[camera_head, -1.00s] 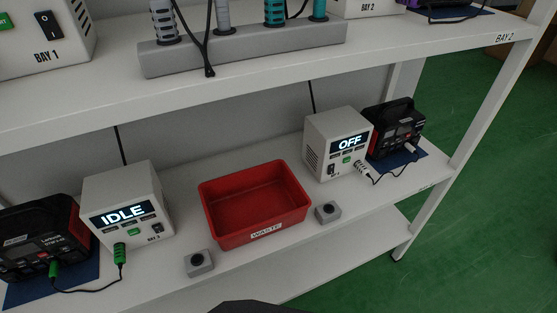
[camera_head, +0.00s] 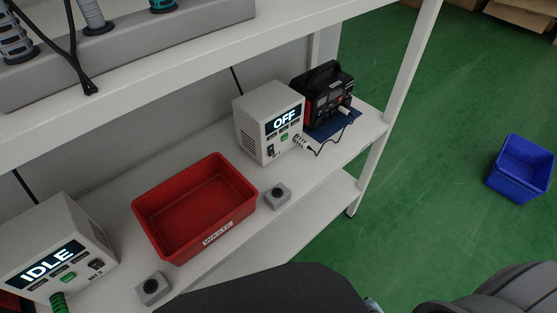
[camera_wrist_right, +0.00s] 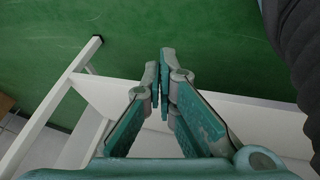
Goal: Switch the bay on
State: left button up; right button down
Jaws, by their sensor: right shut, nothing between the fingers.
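A white bay unit (camera_head: 252,112) stands on the middle shelf, its display (camera_head: 285,121) reading OFF. A rocker switch (camera_head: 271,152) and a small green button (camera_head: 285,138) are on its front. A white plug and black cord run from it to a black-and-red device (camera_head: 325,95) on a blue mat. Another white unit (camera_head: 40,222) at the lower left reads IDLE, with a green plug below its display. My right gripper (camera_wrist_right: 162,82) is shut and empty in the right wrist view, with the floor and white shelf frame behind it. My left gripper is out of view.
A red WASTE tray (camera_head: 240,181) stands between the units. Two grey button boxes, one at the right (camera_head: 278,197) and one at the left (camera_head: 153,287), sit near the shelf edge. A blue bin (camera_head: 522,167) stands on the open green floor.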

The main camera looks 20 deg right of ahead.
jog(key=w+a+r+n+t+y, duration=0.15)
jog(key=w+r+n+t, duration=0.3)
jog(key=w+r, duration=0.6)
jog(key=w+r+n+t+y, duration=0.2)
jog(key=w+r+n+t, duration=0.3)
jog(key=w+r, duration=0.6)
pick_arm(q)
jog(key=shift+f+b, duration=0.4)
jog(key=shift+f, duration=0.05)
pick_arm(e)
jog(key=w+a+r+n+y, duration=0.4)
jog(key=a+r+n+y, duration=0.1)
jog(key=r+n, duration=0.4)
notch_tip(320, 180, up, 3)
jog(key=shift+w+a+f+n, duration=0.15)
jog(key=shift+a+f+n, duration=0.05)
jog(key=shift+a+n, duration=0.2)
